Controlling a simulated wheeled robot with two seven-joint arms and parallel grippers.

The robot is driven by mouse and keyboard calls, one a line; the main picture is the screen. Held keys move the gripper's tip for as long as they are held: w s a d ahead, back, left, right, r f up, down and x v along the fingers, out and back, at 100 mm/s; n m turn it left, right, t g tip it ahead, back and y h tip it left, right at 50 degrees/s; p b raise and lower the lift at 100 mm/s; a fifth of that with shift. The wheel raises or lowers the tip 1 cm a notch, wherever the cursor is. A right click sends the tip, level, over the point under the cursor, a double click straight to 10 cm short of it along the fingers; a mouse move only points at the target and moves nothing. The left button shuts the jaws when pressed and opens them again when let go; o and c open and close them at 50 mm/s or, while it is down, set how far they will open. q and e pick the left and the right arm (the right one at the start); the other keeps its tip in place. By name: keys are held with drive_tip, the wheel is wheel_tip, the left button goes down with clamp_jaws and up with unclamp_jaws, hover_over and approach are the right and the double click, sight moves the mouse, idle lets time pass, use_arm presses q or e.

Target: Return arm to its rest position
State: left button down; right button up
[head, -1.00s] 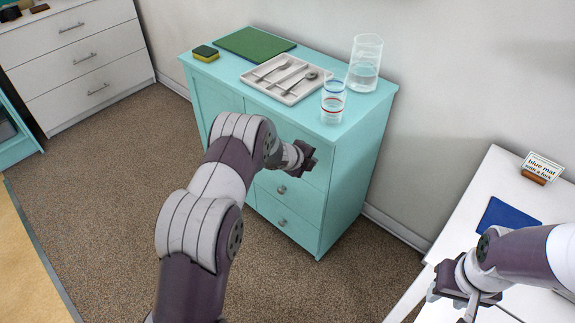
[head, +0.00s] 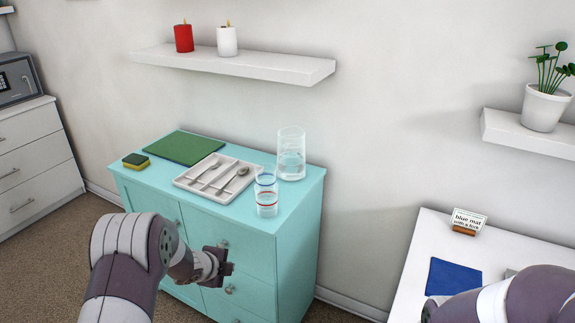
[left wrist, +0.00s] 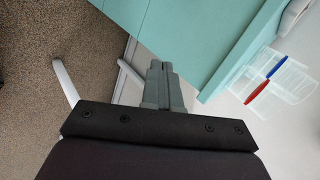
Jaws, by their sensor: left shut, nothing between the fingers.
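My left arm comes in from the lower left in the head view. Its gripper (head: 222,267) is in front of the drawers of the turquoise cabinet (head: 298,235), below its top. In the left wrist view the fingers (left wrist: 163,85) are together with nothing between them, close to the cabinet's edge (left wrist: 205,40). My right arm shows only as a link at the lower right of the head view; its gripper is outside the picture.
On the cabinet stand a glass with red and blue bands (head: 266,196), a clear pitcher (head: 291,155), a cutlery tray (head: 186,184), a green board (head: 184,147) and a sponge (head: 136,161). A white table (head: 420,252) at right holds a blue mat (head: 454,278) and a sign (head: 468,221).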

use_arm(q)
drive_tip(key=s+a+f+n+g+y, duration=0.1)
drive_tip(key=s+a+n+g+y, duration=0.25)
drive_tip(key=s+n, duration=0.65)
drive_tip(key=s+d+r+n+g, duration=0.1)
drive_tip(key=s+d+r+n, duration=0.15)
drive_tip(key=s, duration=0.35)
drive_tip(key=s+d+r+n+g, duration=0.2)
drive_tip(key=s+r+n, duration=0.15)
drive_tip(key=s, duration=0.35)
drive_tip(key=s+d+r+n+g, duration=0.1)
drive_tip(key=s+d+r+n, duration=0.1)
drive_tip(key=s+n, duration=0.3)
wheel_tip(320, 180, up, 15)
drive_tip(key=d+m+p, duration=0.1)
drive_tip(key=p, duration=1.2)
drive_tip(key=shift+s+t+h, duration=0.35)
drive_tip(key=shift+h, duration=0.1)
drive_tip(key=shift+f, duration=0.15)
